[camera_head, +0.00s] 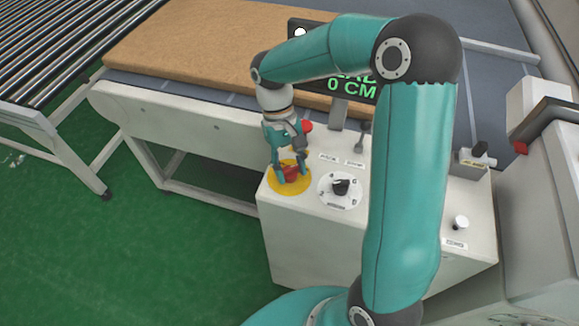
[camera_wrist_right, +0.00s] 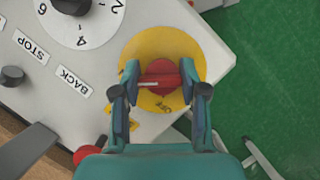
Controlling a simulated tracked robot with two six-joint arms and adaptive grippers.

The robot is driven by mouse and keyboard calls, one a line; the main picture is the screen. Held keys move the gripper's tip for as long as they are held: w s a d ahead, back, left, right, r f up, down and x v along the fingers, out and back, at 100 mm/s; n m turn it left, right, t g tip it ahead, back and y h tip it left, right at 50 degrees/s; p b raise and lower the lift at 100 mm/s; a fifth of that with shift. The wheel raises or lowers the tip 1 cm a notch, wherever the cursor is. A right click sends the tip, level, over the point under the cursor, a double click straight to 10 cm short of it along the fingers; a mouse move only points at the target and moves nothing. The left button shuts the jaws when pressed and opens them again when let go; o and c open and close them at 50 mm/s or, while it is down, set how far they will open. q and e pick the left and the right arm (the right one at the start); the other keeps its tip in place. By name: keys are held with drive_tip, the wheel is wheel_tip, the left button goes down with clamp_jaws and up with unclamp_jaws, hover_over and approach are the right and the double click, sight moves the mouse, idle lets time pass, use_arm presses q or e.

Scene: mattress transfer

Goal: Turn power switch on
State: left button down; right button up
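The power switch (camera_head: 291,173) is a red knob on a yellow round plate on top of the white control box (camera_head: 310,240). In the right wrist view the red knob (camera_wrist_right: 160,78) has a white mark pointing left, and the plate's OFF label shows below it. My right gripper (camera_head: 291,178) is down at the switch, one finger on each side of the knob. In the right wrist view its fingertips (camera_wrist_right: 160,80) lie close against both sides of the knob; whether they press on it is unclear. My left gripper is not in view.
A black dial (camera_head: 341,187) with a numbered white plate sits right of the switch. A small lever stands behind it; STOP and BACK labels show at wrist. A white button (camera_head: 460,223) is further right. A mattress (camera_head: 210,50) lies on the conveyor behind; a display reads 0 CM.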

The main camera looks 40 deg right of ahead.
drive_tip(key=o, duration=0.4)
drive_tip(key=shift+o, duration=0.2)
drive_tip(key=shift+r, duration=0.1)
drive_tip(key=v, duration=1.1)
drive_tip(key=shift+r, duration=0.35)
drive_tip(key=shift+w, duration=0.15)
